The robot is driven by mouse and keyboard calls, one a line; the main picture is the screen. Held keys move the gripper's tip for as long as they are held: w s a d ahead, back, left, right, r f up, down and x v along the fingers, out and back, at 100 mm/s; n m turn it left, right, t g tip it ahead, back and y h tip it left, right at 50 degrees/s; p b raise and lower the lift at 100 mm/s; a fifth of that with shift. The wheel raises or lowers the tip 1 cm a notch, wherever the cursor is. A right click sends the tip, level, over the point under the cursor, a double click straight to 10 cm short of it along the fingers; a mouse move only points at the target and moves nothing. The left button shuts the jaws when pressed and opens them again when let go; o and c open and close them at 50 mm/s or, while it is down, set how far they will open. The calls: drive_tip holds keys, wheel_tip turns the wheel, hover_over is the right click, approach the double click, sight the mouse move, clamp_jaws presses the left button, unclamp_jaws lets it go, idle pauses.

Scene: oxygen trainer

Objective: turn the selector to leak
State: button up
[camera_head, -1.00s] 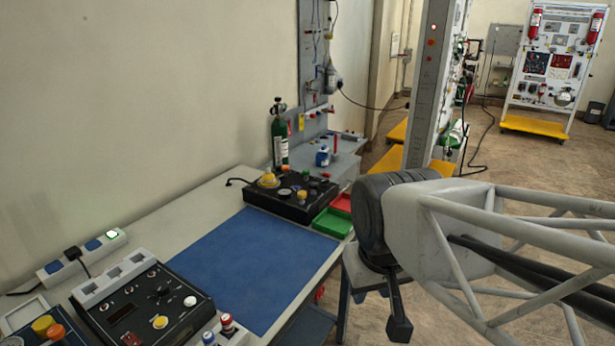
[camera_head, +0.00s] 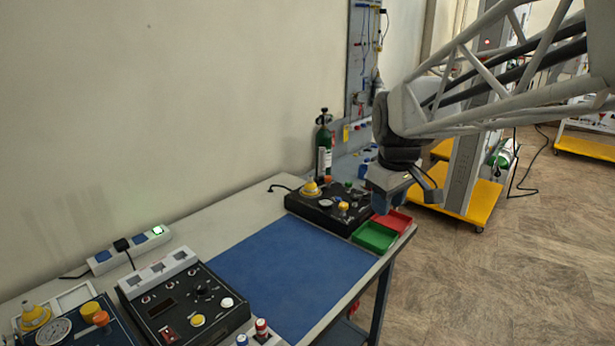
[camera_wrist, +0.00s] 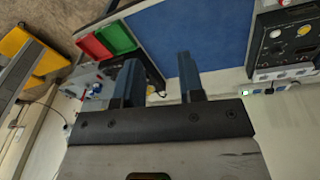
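Two black control panels stand on the bench. The far panel (camera_head: 322,212) carries a yellow cap, a gauge and several small knobs. The near panel (camera_head: 165,318) carries a dark display, a black knob (camera_head: 203,289), and white and yellow buttons; it also shows in the wrist view (camera_wrist: 276,58). Lettering is too small to read, so I cannot tell which knob is the selector. My gripper (camera_head: 390,200) hangs in the air by the far panel's right end, above the trays in the picture. In the wrist view its two blue fingers (camera_wrist: 159,75) stand apart with nothing held.
A green tray (camera_head: 375,237) and a red tray (camera_head: 393,221) sit at the bench's right edge. A blue mat (camera_head: 290,262) lies clear between the panels. A green cylinder (camera_head: 324,145) stands behind the far panel. A power strip (camera_head: 130,250) lies along the wall.

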drive_tip(key=w+d+n, duration=0.2)
drive_tip(key=w+n, duration=0.2)
drive_tip(key=w, duration=0.9)
drive_tip(key=n+g, duration=0.2)
drive_tip(key=n, duration=0.8)
hover_over(367, 196)
wheel_tip(367, 196, down, 17)
drive_tip(key=shift+w+f+n, duration=0.2)
drive_tip(key=shift+w+n, duration=0.1)
drive_tip(key=shift+f, duration=0.15)
drive_tip(key=shift+f, duration=3.75)
clamp_jaws()
